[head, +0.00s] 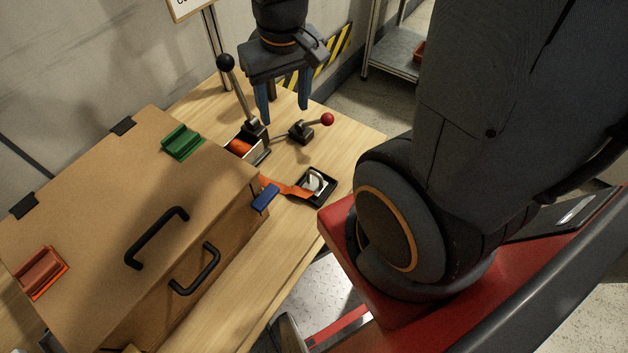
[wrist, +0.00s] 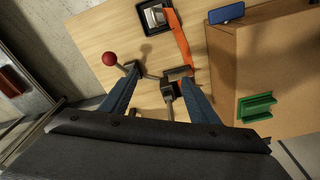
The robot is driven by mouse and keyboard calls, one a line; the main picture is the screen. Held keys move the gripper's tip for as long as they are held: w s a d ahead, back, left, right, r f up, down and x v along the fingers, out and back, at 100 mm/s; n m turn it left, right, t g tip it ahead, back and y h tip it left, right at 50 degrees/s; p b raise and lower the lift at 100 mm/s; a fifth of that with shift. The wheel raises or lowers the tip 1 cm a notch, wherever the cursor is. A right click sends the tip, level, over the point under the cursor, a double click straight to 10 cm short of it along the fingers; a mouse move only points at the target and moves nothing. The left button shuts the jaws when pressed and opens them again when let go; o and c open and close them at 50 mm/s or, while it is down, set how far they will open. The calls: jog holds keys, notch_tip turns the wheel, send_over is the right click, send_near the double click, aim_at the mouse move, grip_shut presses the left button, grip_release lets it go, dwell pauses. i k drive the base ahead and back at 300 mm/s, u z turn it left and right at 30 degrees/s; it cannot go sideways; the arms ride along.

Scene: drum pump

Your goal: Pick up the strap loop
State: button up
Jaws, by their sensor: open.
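An orange strap (head: 288,188) lies on the wooden table beside the cardboard box. One end reaches a small black tray (head: 329,173) holding a pale piece (head: 315,182). In the wrist view the strap (wrist: 179,38) runs from the tray (wrist: 147,18) towards a small holder with orange in it. A distinct loop in the strap cannot be made out. My gripper (head: 284,102) is open and empty, its blue fingers pointing down above the far part of the table. In the wrist view my gripper (wrist: 160,76) is apart from the strap.
A black-knobbed lever (head: 239,95) and a red-knobbed lever (head: 304,131) stand near my fingers. A large cardboard box (head: 105,205) with black handles and a green block (head: 182,142) fills the left. A shelf (head: 393,50) stands behind.

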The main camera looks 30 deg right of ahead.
aim_at(315, 183)
jog(key=k, duration=1.25)
jog(key=z, duration=0.75)
jog(key=i, duration=0.75)
jog(key=z, duration=0.05)
